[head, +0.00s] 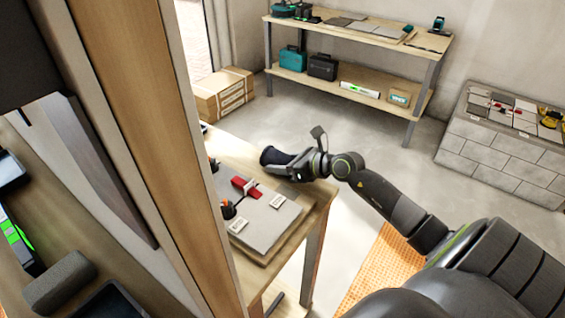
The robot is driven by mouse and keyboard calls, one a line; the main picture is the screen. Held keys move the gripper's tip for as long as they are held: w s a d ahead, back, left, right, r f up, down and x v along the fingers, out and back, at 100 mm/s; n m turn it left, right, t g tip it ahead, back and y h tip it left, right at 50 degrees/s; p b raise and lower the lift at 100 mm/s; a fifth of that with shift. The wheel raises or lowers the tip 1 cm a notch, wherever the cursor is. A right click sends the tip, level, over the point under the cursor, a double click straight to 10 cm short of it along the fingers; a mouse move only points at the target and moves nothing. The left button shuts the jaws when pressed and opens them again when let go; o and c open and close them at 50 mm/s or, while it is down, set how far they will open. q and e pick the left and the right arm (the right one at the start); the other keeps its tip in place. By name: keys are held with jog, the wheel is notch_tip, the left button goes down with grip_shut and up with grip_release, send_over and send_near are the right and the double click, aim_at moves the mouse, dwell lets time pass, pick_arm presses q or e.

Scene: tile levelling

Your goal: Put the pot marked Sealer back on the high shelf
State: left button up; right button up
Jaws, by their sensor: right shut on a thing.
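My right gripper (287,167) reaches in from the lower right and is shut on a dark, rounded thing (270,155). It holds this thing by the corner of a wooden workbench (318,190); I cannot tell whether it touches the bench. No label shows on the dark thing, so I cannot tell if it is the pot marked Sealer. A tall wooden upright (150,120) stands close on the left. I cannot tell whether it belongs to the high shelf. My left gripper is not in view.
On the workbench lie grey tiles (268,225) with a red piece (245,187) and orange-black tools. A grey block (58,283) lies on a wooden surface at lower left. A two-level bench (365,102) stands behind, a box (222,95) beside it. Floor between is clear.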

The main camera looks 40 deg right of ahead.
jog(key=o, duration=0.8)
jog(key=shift+f, duration=0.1)
jog(key=shift+o, duration=0.2)
jog(key=v, duration=1.2)
jog(key=shift+r, duration=0.2)
